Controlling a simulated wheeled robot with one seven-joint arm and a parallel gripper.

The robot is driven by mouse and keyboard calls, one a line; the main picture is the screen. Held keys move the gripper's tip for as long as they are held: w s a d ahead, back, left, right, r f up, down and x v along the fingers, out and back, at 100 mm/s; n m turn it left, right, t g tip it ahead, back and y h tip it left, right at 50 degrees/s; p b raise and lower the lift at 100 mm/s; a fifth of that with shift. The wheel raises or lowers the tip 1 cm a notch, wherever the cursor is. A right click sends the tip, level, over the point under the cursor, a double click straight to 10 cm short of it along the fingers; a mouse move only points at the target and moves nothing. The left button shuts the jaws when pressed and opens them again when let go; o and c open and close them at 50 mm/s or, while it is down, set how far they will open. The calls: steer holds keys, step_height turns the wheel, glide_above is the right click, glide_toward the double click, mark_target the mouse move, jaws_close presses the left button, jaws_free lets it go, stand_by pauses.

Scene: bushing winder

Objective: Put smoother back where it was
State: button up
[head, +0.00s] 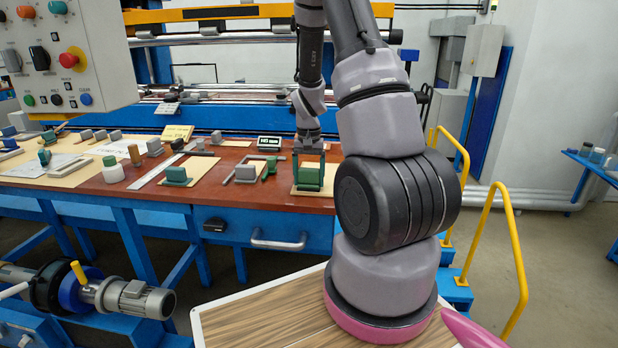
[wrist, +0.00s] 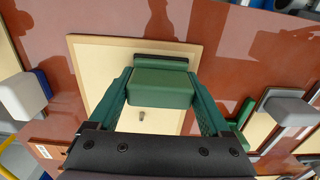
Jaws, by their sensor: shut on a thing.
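In the head view the green block (head: 308,178) is low over a beige board (head: 318,192) at the right of the red-brown bench top. My gripper (wrist: 162,98) points down, with its two green fingers closed on the block's sides. The same board (wrist: 95,62) lies beneath it in the wrist view, with a small dark peg or mark (wrist: 141,114) showing. I cannot tell whether the block touches the board.
A green tool (head: 269,168) and a grey angled piece (head: 246,173) lie just left of the board. Another green block (head: 176,176) sits on its own board further left. A yellow rail (head: 490,225) is at right.

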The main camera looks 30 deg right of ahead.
steer(key=o, duration=1.1)
steer(key=shift+r, duration=0.1)
step_height(320, 180, up, 12)
steer(key=shift+f, duration=0.1)
step_height(320, 180, up, 9)
steer(key=t, duration=0.2)
glide_above(309, 169)
steer(key=s+a, duration=0.3)
steer(key=a, duration=0.1)
steer(key=s+a+r+n+t+y, duration=0.1)
steer(key=s+a+r+t, duration=0.1)
steer(key=s+a+r, duration=0.3)
steer(key=s+a+r+t, duration=0.1)
steer(key=s+r, duration=0.1)
steer(key=s, duration=0.1)
steer(key=s+a+r+n+t, duration=0.1)
steer(key=s+a+r, duration=0.1)
steer(key=s, duration=0.2)
steer(key=s+a+r+t+y, duration=0.1)
steer(key=s+r, duration=0.2)
steer(key=s, duration=0.1)
steer(key=shift+s+a+n, duration=0.15)
steer(key=shift+s+n, duration=0.05)
steer(key=shift+n, duration=0.1)
